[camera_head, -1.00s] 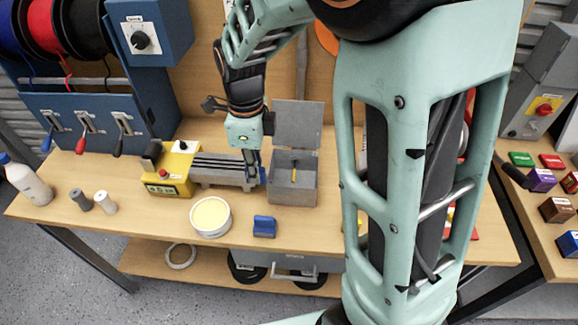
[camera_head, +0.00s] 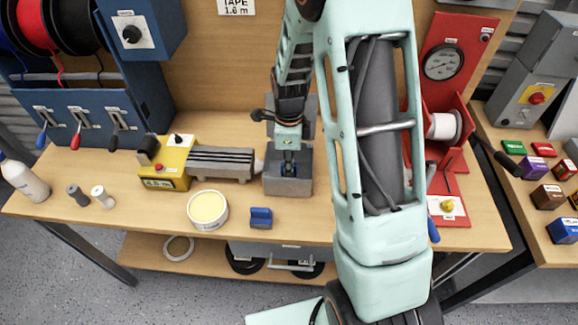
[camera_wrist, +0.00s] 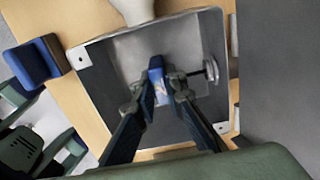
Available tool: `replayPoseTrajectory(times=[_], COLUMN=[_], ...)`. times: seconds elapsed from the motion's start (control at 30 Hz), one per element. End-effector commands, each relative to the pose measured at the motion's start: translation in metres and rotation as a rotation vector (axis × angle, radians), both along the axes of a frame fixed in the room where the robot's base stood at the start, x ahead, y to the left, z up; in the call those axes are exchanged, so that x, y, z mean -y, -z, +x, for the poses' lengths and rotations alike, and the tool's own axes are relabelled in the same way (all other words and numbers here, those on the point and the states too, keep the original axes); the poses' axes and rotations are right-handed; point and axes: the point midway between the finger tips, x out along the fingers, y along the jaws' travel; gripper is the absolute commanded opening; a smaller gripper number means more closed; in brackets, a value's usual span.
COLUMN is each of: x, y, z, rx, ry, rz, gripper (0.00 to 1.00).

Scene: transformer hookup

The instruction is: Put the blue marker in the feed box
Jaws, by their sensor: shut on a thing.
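The blue marker (camera_wrist: 157,68) is a small blue piece between my gripper's fingertips. My gripper (camera_wrist: 160,92) is shut on it, with the fingers pointing down into an open grey box (camera_wrist: 92,100). In the head view my gripper (camera_head: 289,168) is at the mouth of this grey box (camera_head: 302,187), which I take for the feed box; its raised lid is behind the arm. The marker appears inside the box's outline. I cannot tell whether it touches the floor.
A round metal knob on a stem (camera_wrist: 211,70) is inside the box at its right. A blue block (camera_head: 261,217) and a round cream-topped tin (camera_head: 208,208) stand in front. A yellow-and-grey vise-like unit (camera_head: 220,163) is close on the left.

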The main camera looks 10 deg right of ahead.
Motion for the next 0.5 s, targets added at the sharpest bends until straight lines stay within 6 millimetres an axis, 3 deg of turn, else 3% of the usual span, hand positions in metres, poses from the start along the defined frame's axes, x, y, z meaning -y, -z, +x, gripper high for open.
replayPoseTrajectory(times=[0.4,0.43,0.5], x=[-0.0003,-0.0002,-0.0002], y=[0.0114,0.0112,0.01], z=[0.0001,0.0001,0.0], rx=[0.001,0.001,0.001], ry=[0.0,0.0,0.0], rz=[0.0,0.0,0.0], gripper=[0.0,0.12,0.2])
